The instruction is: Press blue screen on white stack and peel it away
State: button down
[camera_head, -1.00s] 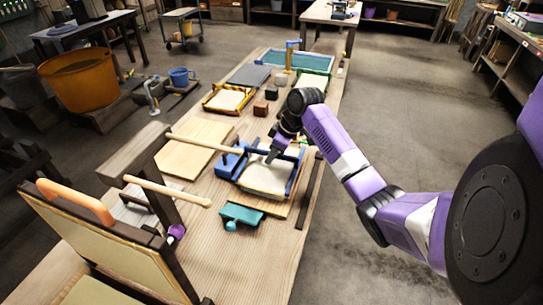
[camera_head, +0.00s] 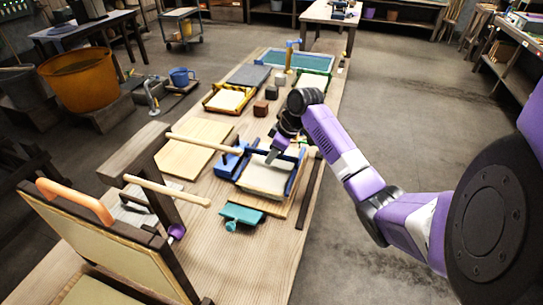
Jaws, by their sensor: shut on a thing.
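The blue screen (camera_head: 293,179) is a blue-framed rectangle on the long wooden table, with a pale sheet-like surface (camera_head: 264,180) inside its frame. It lies on or just above a light board; I cannot tell the gap. A separate white stack cannot be made out beneath it. My gripper (camera_head: 272,157) points down at the far side of the frame and is shut on the blue screen there. The fingertips and the exact grip are small and partly hidden by my wrist.
A blue block-like piece (camera_head: 231,160) stands left of the screen and a teal tool (camera_head: 242,215) lies in front. A wooden post with pegs (camera_head: 166,195) and a tilted framed panel (camera_head: 100,235) stand at the near left. Yellow-framed (camera_head: 229,98) and green-framed (camera_head: 311,82) screens lie farther back.

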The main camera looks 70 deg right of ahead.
jog(key=shift+f+b, duration=0.3)
jog(key=shift+f, duration=0.4)
dwell(0.4)
jog(key=shift+s+a+f, duration=0.1)
jog(key=shift+f, duration=0.15)
dwell(1.3)
jog(key=shift+r+p, duration=0.1)
jog(key=shift+p, duration=0.25)
jog(key=shift+r+p, duration=0.95)
jog(key=shift+r, duration=0.3)
jog(key=shift+r, duration=0.1)
notch_tip(320, 180, up, 7)
jog(key=p, duration=0.6)
